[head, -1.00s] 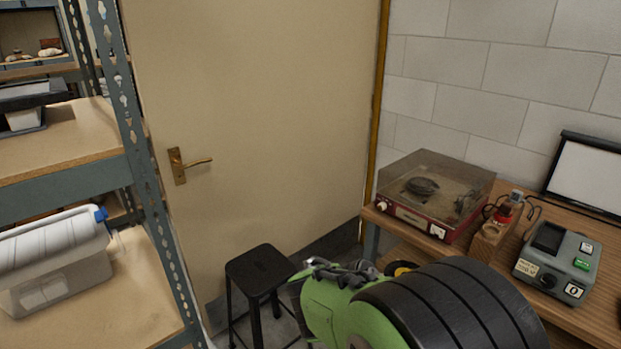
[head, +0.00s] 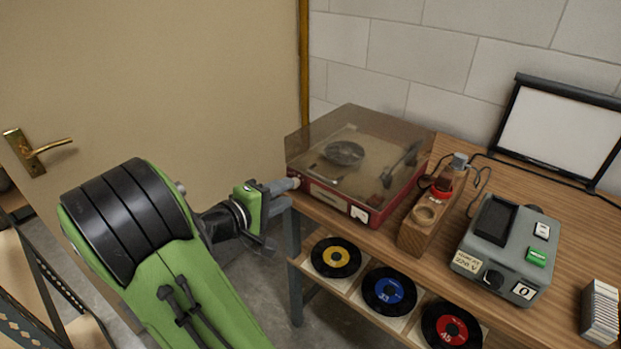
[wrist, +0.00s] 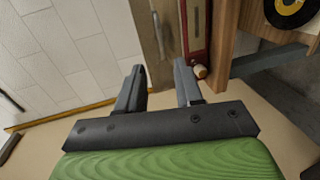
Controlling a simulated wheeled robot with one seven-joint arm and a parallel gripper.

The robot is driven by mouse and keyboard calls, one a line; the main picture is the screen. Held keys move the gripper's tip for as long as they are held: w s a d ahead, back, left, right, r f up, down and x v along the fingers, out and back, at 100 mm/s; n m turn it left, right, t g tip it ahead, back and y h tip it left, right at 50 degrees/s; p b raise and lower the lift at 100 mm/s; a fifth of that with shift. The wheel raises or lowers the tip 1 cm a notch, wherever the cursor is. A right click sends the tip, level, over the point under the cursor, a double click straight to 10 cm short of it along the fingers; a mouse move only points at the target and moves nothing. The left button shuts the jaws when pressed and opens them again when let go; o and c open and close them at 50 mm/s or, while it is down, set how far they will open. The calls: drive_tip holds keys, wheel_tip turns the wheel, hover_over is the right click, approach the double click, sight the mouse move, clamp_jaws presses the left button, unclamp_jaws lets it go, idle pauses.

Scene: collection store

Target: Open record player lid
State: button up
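The record player (head: 345,200) has a red body and stands at the left end of the wooden table. Its smoky see-through lid (head: 385,150) is down, and a dark round platter shows through it. My gripper (head: 292,184) is at the player's front left corner. In the wrist view my gripper (wrist: 159,70) has its two fingers apart with nothing held between them. The lid's side (wrist: 152,30) appears ahead between the fingertips, and the red body with its pale knob (wrist: 200,71) is just right of them. I cannot tell whether a finger touches the lid.
A wooden block (head: 428,218) with a red-topped item stands right of the player, then a grey device (head: 505,250) and a framed white panel (head: 560,130). Several records (head: 388,291) lie on the shelf below. A door (head: 150,80) is behind my arm.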

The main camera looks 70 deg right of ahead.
sight(319, 177)
drive_tip(key=b+x, duration=0.1)
drive_tip(key=x, duration=1)
drive_tip(key=shift+s+d+f, duration=0.15)
drive_tip(key=shift+s+d, duration=0.05)
drive_tip(key=shift+d, duration=0.05)
drive_tip(key=shift+c, duration=0.5)
clamp_jaws()
